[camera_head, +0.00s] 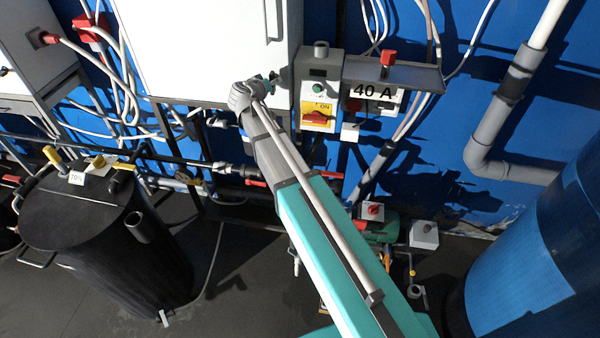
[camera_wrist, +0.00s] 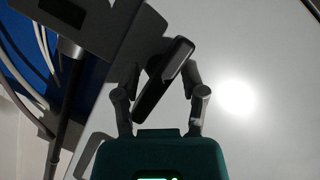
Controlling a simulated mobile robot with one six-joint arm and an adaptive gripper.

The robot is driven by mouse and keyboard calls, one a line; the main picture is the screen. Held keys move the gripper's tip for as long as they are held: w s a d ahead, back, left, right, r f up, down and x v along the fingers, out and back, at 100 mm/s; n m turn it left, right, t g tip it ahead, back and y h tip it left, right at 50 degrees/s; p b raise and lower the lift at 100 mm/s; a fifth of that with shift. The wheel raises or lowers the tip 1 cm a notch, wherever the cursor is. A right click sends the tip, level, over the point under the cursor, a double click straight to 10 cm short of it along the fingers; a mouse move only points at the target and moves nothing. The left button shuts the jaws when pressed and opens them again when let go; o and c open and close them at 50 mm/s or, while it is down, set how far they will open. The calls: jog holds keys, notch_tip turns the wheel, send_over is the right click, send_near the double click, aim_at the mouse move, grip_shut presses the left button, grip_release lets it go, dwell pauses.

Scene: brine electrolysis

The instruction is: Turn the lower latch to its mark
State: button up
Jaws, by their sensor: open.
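A dark latch handle (camera_wrist: 178,62) shows on the pale cabinet door in the wrist view, tilted with its upper end to the right. My gripper (camera_wrist: 161,88) is open, with one finger on each side of the latch handle. Whether either finger touches it I cannot tell. In the head view my gripper (camera_head: 270,79) is at the lower right of the white cabinet (camera_head: 200,45), and my arm and gripper hide the latch there. I cannot make out the latch's mark in either view.
A long door handle (camera_head: 273,20) is above my gripper. Pipes run below. A black tank (camera_head: 100,235) stands lower left.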

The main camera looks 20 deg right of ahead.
jog(key=n+h+b, duration=0.1)
jog(key=n, duration=0.1)
jog(key=n+h+b, duration=0.1)
jog(key=n, duration=0.1)
jog(key=shift+f+h+b, duration=0.15)
jog(key=shift+h+b, duration=0.15)
jog(key=shift+b, duration=0.1)
jog(key=n+h+b, duration=0.1)
jog(key=n, duration=0.1)
jog(key=n+h+b, duration=0.1)
jog(key=n+b, duration=0.1)
jog(key=n, duration=0.1)
jog(key=shift+t, duration=0.3)
jog(key=v, duration=1.4)
jog(key=s+d+f+m+g+y+b, duration=0.2)
jog(key=s+d+f+m+g+y, duration=0.4)
jog(key=s+d+f+g, duration=0.3)
jog(key=shift+s+d+f+y, duration=0.7)
jog(key=shift+s+d+f, duration=1.5)
jog(key=shift+s+f, duration=1.55)
jog(key=shift+w+f, duration=0.45)
jog(key=shift+w, duration=0.15)
